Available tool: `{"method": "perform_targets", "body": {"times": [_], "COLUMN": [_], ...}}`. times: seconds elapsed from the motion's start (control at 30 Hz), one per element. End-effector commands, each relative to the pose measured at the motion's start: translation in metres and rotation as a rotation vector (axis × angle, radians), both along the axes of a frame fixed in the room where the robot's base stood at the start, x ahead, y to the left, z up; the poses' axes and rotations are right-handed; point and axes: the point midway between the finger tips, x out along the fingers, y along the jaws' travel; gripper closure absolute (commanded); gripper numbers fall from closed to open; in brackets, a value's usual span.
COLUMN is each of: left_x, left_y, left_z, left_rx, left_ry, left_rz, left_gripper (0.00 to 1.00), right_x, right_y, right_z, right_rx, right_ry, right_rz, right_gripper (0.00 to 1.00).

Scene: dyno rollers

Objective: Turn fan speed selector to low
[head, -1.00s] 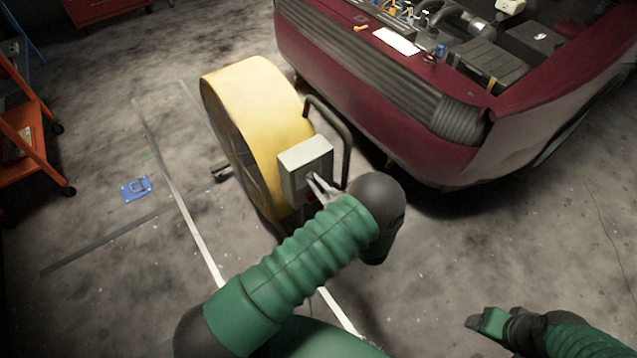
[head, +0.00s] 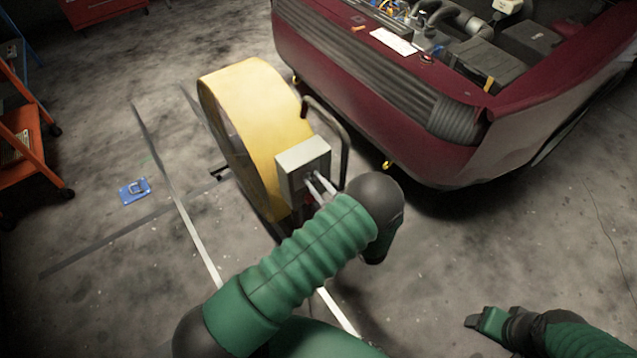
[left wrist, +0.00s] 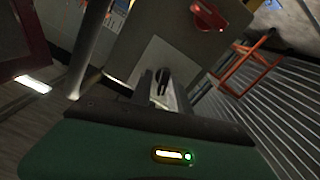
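A yellow drum fan (head: 245,120) stands on the floor in front of the car. A grey control box (head: 303,160) is mounted on its near side. In the left wrist view the box face (left wrist: 185,45) carries a dark selector knob (left wrist: 163,80) on a pale plate and a red switch (left wrist: 209,15). My left gripper (head: 318,187) has its fingertips at the box face. In the left wrist view its fingers reach up to the knob; whether they touch it is unclear. Its two fingers show apart in the head view. My right gripper (head: 485,322) is low at the right, away from the fan.
A dark red car (head: 400,100) with its hood area open stands behind and right of the fan. The fan's tube handle (head: 343,145) rises beside the box. An orange cart (head: 25,130) is at the left. A blue item (head: 135,190) lies on the floor.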

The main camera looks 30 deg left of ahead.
Motion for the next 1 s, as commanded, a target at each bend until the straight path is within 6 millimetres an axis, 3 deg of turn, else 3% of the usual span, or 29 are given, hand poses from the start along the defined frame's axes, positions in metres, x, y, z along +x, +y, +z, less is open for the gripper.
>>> {"method": "perform_targets", "body": {"times": [0.03,0.27,0.43,0.8,1.0], "left_x": [-0.003,-0.004,-0.007,-0.036,-0.045], "left_y": [0.007,0.008,-0.001,-0.091,-0.114], "left_z": [0.001,0.000,0.000,-0.001,-0.001], "left_rx": [0.010,0.009,0.007,0.008,0.009], "left_ry": [0.001,0.004,0.004,0.004,0.004], "left_rz": [0.016,0.019,0.016,0.002,0.002], "left_gripper": [0.67,0.67,0.67,0.67,0.67], "right_x": [0.000,0.000,0.000,0.000,0.000], "right_y": [0.000,0.000,0.000,0.000,0.000], "right_z": [0.000,0.000,0.000,0.001,0.001], "right_rx": [0.000,0.000,0.000,0.000,0.000], "right_ry": [0.000,0.000,0.000,0.000,0.000], "right_rz": [0.000,0.000,0.000,0.000,0.000], "right_gripper": [0.35,0.35,0.35,0.35,0.35]}}
